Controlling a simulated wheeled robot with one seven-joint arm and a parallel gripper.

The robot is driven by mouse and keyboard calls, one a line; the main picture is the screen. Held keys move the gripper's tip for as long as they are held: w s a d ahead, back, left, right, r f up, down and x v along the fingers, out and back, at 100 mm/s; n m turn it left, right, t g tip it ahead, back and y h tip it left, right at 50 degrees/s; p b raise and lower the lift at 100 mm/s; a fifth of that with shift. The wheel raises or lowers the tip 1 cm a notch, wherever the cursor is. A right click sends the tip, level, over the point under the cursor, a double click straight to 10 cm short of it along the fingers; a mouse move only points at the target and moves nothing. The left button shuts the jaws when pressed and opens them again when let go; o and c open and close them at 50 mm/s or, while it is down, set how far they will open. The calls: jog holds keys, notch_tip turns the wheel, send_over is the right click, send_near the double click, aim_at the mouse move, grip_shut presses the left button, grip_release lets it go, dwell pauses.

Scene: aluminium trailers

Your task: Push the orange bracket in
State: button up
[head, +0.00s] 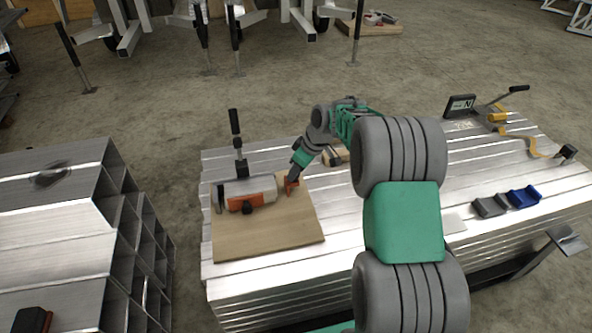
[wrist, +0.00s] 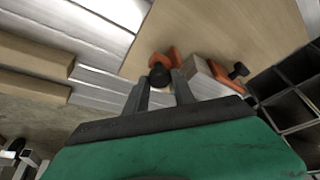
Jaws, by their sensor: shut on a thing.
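An orange bracket (head: 292,187) with a black knob is at the right end of a short aluminium profile (head: 262,186) on a wooden board (head: 270,240). In the wrist view the bracket (wrist: 176,57) shows beyond my fingertips, its black knob (wrist: 159,75) between them. My gripper (head: 292,179) is shut on this knob; it also shows in the wrist view (wrist: 160,80). The fingers partly hide the bracket, and I cannot tell how far it sits in the profile. A second orange piece (head: 236,203) with a black knob is on the profile's near side.
An upright black-handled lever (head: 236,135) stands behind the profile. The board lies on a stack of aluminium planks (head: 225,285). Grey and blue blocks (head: 523,196) and a black sign marked N (head: 460,105) are at the right. Hollow aluminium profiles (head: 60,220) are stacked at the left.

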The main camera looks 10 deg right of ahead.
grip_shut()
dwell(0.9)
